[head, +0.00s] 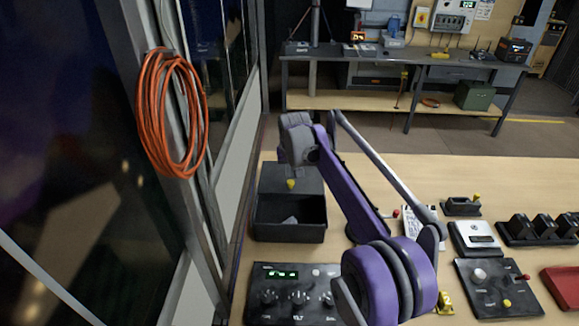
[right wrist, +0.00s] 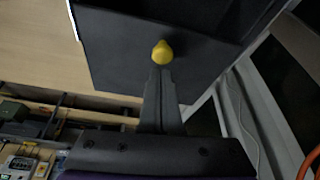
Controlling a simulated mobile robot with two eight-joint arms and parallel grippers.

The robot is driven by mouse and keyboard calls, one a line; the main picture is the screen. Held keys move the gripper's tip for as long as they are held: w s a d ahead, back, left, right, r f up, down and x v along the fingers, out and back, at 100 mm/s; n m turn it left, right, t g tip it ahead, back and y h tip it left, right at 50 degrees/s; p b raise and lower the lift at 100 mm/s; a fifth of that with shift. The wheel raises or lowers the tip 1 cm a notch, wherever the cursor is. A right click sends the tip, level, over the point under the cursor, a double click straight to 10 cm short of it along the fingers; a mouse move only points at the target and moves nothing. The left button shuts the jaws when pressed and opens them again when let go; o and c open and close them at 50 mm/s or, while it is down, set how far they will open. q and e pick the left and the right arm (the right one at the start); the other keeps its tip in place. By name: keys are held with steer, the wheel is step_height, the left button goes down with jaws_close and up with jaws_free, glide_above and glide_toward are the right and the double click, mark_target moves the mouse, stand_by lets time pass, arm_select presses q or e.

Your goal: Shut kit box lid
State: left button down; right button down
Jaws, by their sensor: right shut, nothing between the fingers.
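The kit box (head: 288,234) is a black open box on the left of the wooden bench, with a small grey item inside. Its dark lid (head: 268,178) is raised at the far side, so the inside shows. A yellow knob (head: 291,184) shows against the lid. In the right wrist view, the yellow knob (right wrist: 162,50) is just past the tips of my right gripper (right wrist: 160,72), in front of a dark panel. My right gripper is shut and empty. In the head view its fingertips are hard to make out near the lid. My left gripper is not in view.
A control panel with green digits (head: 292,290) lies in front of the box. My right arm crosses the bench and hides part of it. More panels (head: 497,287), a white-topped device (head: 475,238) and black holders (head: 540,230) are at right. Window frames border the left.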

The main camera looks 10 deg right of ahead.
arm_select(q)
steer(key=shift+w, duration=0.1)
arm_select(e)
steer(key=shift+f, duration=0.1)
steer(key=shift+s, duration=0.1)
